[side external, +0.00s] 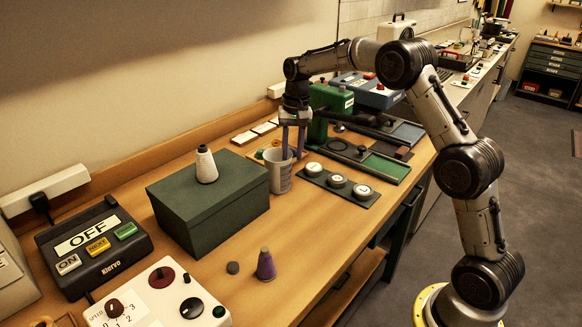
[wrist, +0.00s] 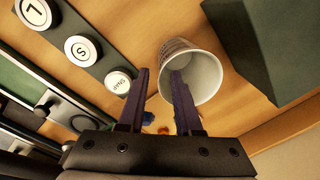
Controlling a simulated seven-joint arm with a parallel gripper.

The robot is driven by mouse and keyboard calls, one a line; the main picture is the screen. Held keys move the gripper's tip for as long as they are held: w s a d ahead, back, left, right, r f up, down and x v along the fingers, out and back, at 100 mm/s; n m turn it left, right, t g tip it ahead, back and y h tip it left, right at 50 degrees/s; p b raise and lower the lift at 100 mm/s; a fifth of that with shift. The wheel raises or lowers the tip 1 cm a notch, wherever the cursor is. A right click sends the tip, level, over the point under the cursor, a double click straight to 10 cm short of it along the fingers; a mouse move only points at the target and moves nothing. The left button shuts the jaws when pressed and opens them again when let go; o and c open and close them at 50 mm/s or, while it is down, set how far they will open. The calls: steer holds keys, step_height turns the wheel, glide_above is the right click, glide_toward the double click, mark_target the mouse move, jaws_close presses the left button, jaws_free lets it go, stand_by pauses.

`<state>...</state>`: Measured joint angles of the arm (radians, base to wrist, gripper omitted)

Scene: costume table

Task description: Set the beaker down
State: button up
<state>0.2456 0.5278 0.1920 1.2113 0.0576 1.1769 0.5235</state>
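The beaker (side external: 280,175) is a pale grey cup with markings on its side. It looks upright on the wooden table, close to the right side of the dark green box. In the wrist view, I see into the open mouth of the beaker (wrist: 207,78). The right finger overlaps the mouth and the left finger is outside the near wall. I cannot tell whether either touches it.
The dark green box (side external: 208,200) carries a white spool (side external: 206,165). A plate with three white round buttons (side external: 337,181) lies to the right of the beaker. A green rail device (side external: 370,160) stands behind it. A purple cone (side external: 266,265) and a small dark disc (side external: 233,268) are in front.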

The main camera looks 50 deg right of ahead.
steer(key=s+a+r+n+t, duration=0.2)
steer(key=s+a+r+n, duration=0.35)
steer(key=s+r, duration=0.9)
steer(key=s+a+f+n+t, duration=0.1)
steer(key=s+a+f, duration=0.2)
steer(key=s, duration=0.7)
steer(key=s+a+f+n+t, duration=0.2)
steer(key=s+a, duration=0.1)
steer(key=s, duration=0.7)
steer(key=shift+s+f+h, duration=0.2)
steer(key=shift+f+h, duration=0.1)
steer(key=shift+f, duration=0.1)
